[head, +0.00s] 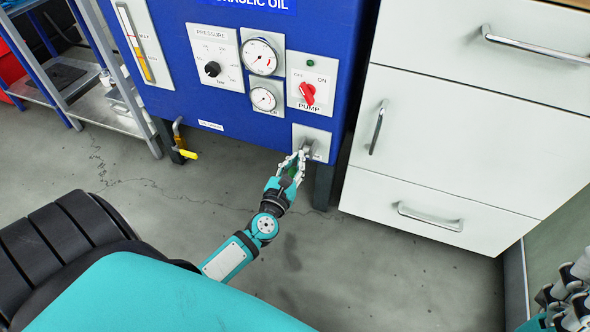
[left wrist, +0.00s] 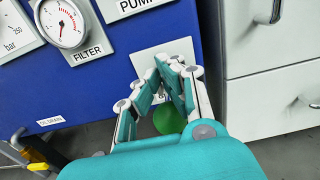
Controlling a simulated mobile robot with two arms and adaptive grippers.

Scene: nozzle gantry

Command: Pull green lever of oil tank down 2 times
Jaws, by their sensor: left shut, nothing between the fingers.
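The oil tank (head: 240,112) is a blue cabinet labelled hydraulic oil. My left gripper (head: 301,155) is shut and empty, in front of the small grey plate at the tank's lower right corner. The green lever shows as a round green knob (left wrist: 168,119) just under and between the fingers in the left wrist view. The fingers hide most of the lever, and I cannot tell whether they touch it. The plate (left wrist: 150,60) is partly covered by my fingers. My right gripper (head: 568,300) shows only in part at the lower right edge of the head view.
White drawers (head: 460,130) stand close to the right of the tank. A yellow-handled drain valve (head: 188,154) sticks out at the tank's lower left. A metal shelf (head: 115,118) stands at the left. The floor below the tank is clear.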

